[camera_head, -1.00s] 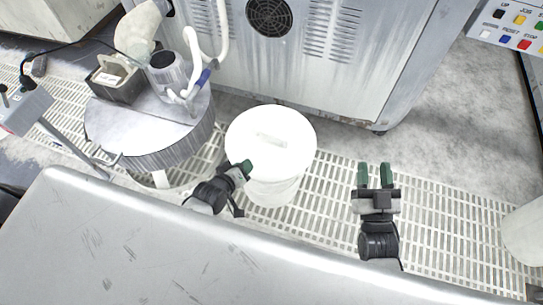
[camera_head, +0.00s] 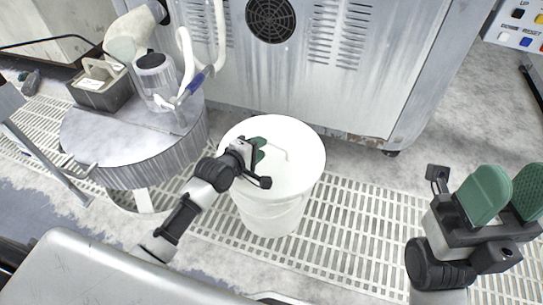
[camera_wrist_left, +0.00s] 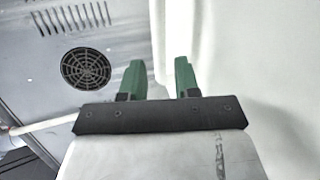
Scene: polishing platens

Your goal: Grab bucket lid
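The white bucket (camera_head: 270,212) stands on the floor grating in the middle of the head view. Its white lid (camera_head: 302,160) is on top, with a thin raised handle (camera_head: 279,149) near the middle. My left gripper (camera_head: 260,150) is over the lid, just left of the handle, with its green fingers pointing toward it. In the left wrist view the two green fingers (camera_wrist_left: 160,80) stand apart with nothing between them, before a blurred white surface. Whether the fingers touch the lid I cannot tell. My right gripper (camera_head: 512,195) is open and empty at the right.
A round grey metal drum (camera_head: 140,150) stands left of the bucket, carrying a caddy (camera_head: 103,88) and a clear container (camera_head: 155,75). A large metal cabinet (camera_head: 330,90) is behind. Floor grating (camera_head: 350,225) to the bucket's right is free.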

